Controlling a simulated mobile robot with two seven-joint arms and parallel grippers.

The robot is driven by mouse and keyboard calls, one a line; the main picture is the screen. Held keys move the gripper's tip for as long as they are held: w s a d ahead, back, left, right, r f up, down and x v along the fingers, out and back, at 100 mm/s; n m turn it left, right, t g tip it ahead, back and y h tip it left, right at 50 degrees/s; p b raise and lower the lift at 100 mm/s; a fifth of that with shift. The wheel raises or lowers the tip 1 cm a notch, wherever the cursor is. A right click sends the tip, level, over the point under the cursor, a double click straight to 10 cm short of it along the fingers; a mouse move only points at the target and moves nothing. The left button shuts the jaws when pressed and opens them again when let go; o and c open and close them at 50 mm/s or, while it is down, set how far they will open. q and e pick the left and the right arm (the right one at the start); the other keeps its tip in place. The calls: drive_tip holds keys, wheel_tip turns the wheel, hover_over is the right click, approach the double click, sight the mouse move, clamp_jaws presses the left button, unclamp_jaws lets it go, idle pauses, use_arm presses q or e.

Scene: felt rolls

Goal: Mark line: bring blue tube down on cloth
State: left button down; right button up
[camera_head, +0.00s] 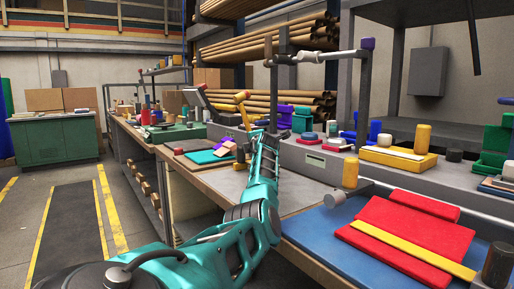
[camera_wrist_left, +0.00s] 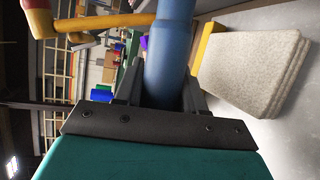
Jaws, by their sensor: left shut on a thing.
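The blue tube (camera_wrist_left: 170,50) stands between the fingers of my left gripper (camera_wrist_left: 160,95) in the left wrist view, and the gripper is shut on it. In the head view my left gripper (camera_head: 266,135) is raised over the bench, left of and apart from the cloth; I cannot make out the tube clearly there. The red cloth (camera_head: 388,216) lies on a blue mat (camera_head: 325,245) at the right, with a rolled far edge. A yellow strip (camera_head: 415,250) lies across the cloth. The tube's tip is outside the wrist view. My right gripper is not in view.
A yellow cylinder (camera_head: 350,172) and a grey cylinder (camera_head: 337,199) are near the mat's far left corner. A dark cylinder (camera_head: 497,265) stands at the lower right. Blocks and cylinders crowd the raised shelf behind. A pale layered block (camera_wrist_left: 255,60) is right of the tube.

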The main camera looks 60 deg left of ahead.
use_arm(q)
drive_tip(key=shift+w+f+n+y+b, duration=0.1)
drive_tip(key=shift+f+n+y+b, duration=0.2)
drive_tip(key=shift+f+n+b, duration=0.4)
drive_tip(key=shift+f, duration=0.2)
drive_tip(key=c, duration=0.8)
unclamp_jaws()
drive_tip(key=shift+o, duration=0.2)
